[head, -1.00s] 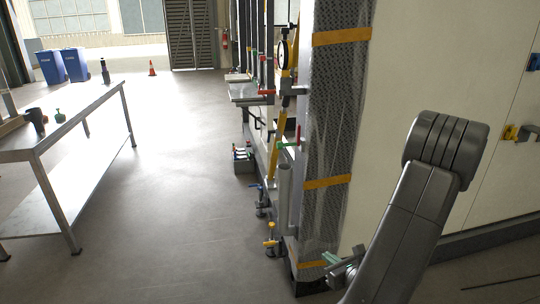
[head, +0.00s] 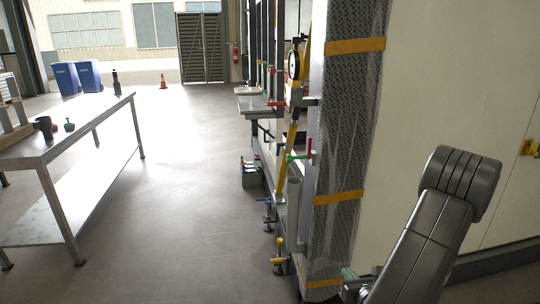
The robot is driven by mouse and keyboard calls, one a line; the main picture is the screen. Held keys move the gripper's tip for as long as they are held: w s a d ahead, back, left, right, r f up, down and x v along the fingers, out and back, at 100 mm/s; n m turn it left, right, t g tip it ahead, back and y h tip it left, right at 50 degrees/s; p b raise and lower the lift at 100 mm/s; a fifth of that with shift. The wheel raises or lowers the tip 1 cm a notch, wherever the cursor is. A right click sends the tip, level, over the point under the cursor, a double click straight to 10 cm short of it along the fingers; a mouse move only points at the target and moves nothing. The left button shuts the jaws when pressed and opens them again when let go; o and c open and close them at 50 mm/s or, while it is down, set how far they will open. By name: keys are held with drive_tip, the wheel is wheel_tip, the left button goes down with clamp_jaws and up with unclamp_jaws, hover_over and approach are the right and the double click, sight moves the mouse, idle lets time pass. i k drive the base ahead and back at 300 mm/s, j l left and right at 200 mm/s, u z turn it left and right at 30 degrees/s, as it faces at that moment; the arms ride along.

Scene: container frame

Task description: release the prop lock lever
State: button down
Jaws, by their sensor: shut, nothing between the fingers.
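A yellow diagonal prop (head: 284,163) stands at the near end of the container frame, left of the wrapped corner post. My gripper (head: 348,273) shows only in part at the bottom, low in front of the post, with greenish fingertips. It is shut and empty, well below the lever and apart from it.
The corner post (head: 343,130) has orange bands, with a pale wall (head: 450,80) to its right. A grey pipe (head: 293,212) and valves with blue and yellow handles (head: 278,262) stand low. A metal table (head: 90,125) is at left. The floor between is clear.

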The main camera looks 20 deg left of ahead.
sight(280, 144)
drive_tip(key=i+j+u, duration=0.25)
drive_tip(key=u, duration=0.2)
drive_tip(key=i+u, duration=0.85)
drive_tip(key=i+j+u, duration=0.15)
drive_tip(key=i, duration=0.55)
drive_tip(key=i+l+z, duration=0.1)
drive_tip(key=i+z, duration=0.15)
drive_tip(key=z, duration=0.2)
drive_tip(key=i+z, duration=0.2)
drive_tip(key=z, duration=0.2)
drive_tip(key=i+z, duration=0.25)
drive_tip(key=z, duration=0.2)
drive_tip(key=i+j+z, duration=0.2)
drive_tip(key=z, duration=0.25)
